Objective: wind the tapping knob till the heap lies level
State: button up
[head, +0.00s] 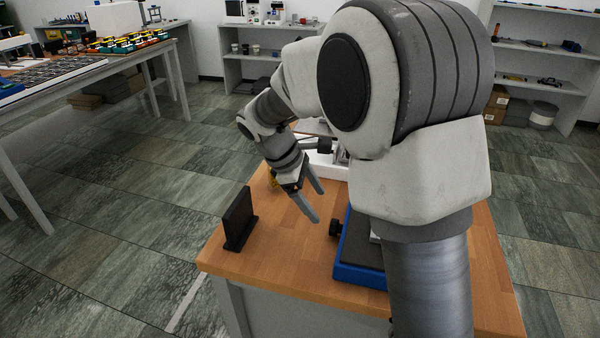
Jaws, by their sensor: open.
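My gripper (320,207) is open and empty, its two grey fingers spread above the wooden table (290,250). A black knob (335,228) sticks out from the left side of a blue-based device (360,275) with a dark top, right of and below my fingertips in the picture and apart from them. Another dark round knob-like part (310,146) shows behind my wrist, near a white device (325,167). I cannot tell which is the tapping knob. My arm hides much of both devices. No heap can be made out.
A black upright plate on a foot (238,220) stands near the table's left edge. A small yellow item (272,179) is partly hidden behind my gripper. The table's front left is clear. Shelves and a loaded workbench (95,70) stand farther off across the tiled floor.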

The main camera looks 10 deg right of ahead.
jog(key=p+v, duration=0.1)
jog(key=v, duration=0.6)
jog(key=shift+a+r, duration=0.15)
jog(key=shift+r, duration=0.15)
jog(key=shift+w, duration=0.1)
